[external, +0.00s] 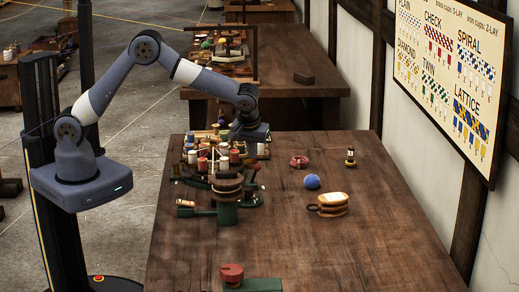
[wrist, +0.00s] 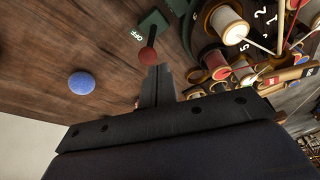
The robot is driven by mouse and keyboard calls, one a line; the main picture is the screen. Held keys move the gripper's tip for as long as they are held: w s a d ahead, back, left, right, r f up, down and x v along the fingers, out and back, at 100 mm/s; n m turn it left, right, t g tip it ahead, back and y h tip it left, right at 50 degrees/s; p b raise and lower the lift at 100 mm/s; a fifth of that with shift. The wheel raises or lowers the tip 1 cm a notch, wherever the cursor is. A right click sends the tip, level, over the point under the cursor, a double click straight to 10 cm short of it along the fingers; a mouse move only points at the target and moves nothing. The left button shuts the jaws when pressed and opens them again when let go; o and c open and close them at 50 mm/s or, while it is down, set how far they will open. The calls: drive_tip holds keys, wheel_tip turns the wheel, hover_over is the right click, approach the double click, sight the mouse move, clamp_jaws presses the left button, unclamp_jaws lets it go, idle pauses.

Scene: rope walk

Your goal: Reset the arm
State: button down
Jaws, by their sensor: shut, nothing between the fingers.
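My arm reaches from the left over the near wooden table in the external view. My gripper (wrist: 158,72) shows in the wrist view with its two dark fingers together and nothing between them. In the external view the wrist end of my arm hangs over the back left part of the table, close to the spool machine (external: 227,185); the fingertips are hard to make out there. In the wrist view a red knob (wrist: 148,56) and a green part marked OFF (wrist: 150,27) appear just beyond the fingertips.
Thread spools (external: 203,163) crowd the table's left side. A blue ball (external: 312,181), a wooden piece with rounded layers (external: 333,202), a red ring-like item (external: 299,161) and a small spool (external: 350,157) stand right of them. A red-topped green block (external: 232,273) is at the front. The right side is clear.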

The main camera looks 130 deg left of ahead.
drive_tip(key=w+a+p+v, duration=0.1)
drive_tip(key=p+v, duration=0.4)
drive_tip(key=v, duration=0.3)
drive_tip(key=shift+t+y, duration=0.5)
drive_tip(key=shift+y, duration=0.2)
drive_tip(key=s+f+b, duration=0.1)
drive_tip(key=f+b, duration=0.2)
drive_tip(key=s+f+b, duration=0.1)
drive_tip(key=f+b, duration=0.2)
drive_tip(key=s+f+b, duration=0.2)
drive_tip(key=f+b, duration=0.1)
drive_tip(key=shift+a, duration=0.25)
drive_tip(key=s+d+f+t+b, duration=0.1)
drive_tip(key=b, duration=0.1)
drive_tip(key=s+d+f+t+y+b, duration=0.1)
drive_tip(key=b, duration=0.1)
drive_tip(key=shift+d+n+b, duration=0.3)
drive_tip(key=s+d+t+y+b, duration=0.1)
drive_tip(key=b, duration=0.3)
drive_tip(key=shift+f+y, duration=0.4)
drive_tip(key=shift+v, duration=2.8)
